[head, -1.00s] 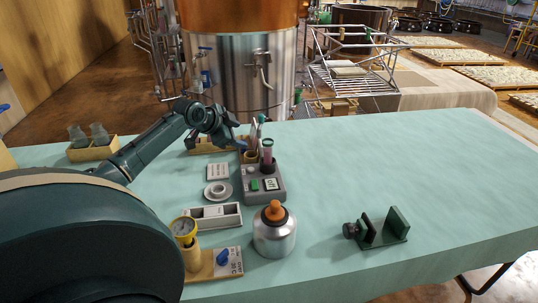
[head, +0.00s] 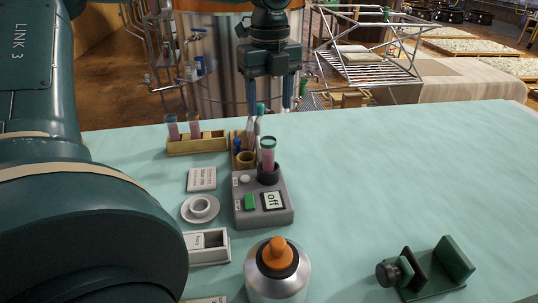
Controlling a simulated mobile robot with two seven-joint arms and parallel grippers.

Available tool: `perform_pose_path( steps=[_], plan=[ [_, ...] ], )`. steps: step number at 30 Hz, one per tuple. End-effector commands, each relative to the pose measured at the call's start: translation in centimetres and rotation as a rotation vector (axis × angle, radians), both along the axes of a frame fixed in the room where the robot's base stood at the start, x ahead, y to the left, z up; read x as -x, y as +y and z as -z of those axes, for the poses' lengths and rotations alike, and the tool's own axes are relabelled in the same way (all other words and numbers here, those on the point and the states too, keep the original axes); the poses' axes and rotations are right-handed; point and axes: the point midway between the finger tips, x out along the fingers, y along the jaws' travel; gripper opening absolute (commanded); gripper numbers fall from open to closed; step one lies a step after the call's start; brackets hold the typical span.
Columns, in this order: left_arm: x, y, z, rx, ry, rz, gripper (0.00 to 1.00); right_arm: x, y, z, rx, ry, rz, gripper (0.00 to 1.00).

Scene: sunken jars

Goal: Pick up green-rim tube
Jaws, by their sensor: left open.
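The green-rim tube (head: 268,157) holds a pinkish content and stands upright in the dark round socket of a grey device (head: 263,205). The device has a green button and a small display reading "off". My left gripper (head: 269,108) points down with its two fingers apart and nothing seen between them. It appears above and behind the tube, not touching it. My right gripper is not in view.
A wooden rack (head: 197,146) with two tubes stands left of the device. Behind the device is a wooden holder (head: 235,160) with slim tools. A metal bottle with an orange top (head: 277,268) stands in front. The table's right side is mostly clear, except a green clamp-like stand (head: 427,270).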

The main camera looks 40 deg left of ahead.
Motion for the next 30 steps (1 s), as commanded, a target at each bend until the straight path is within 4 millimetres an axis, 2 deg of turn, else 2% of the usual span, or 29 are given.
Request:
perform_pose_path(
  steps=[12,19,25,30],
  plan=[
    [0.0,-0.1,6.9,-0.002,0.005,0.005,0.57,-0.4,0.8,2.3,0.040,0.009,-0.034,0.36],
    [0.0,0.0,8.5,-0.002,0.004,0.004,0.57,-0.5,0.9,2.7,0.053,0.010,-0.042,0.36],
    [-0.1,0.5,11.6,-0.002,0.005,0.004,0.57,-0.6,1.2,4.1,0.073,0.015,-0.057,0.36],
    [-0.1,0.4,13.0,-0.001,0.005,0.004,0.57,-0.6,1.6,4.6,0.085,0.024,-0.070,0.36]
  ],
)
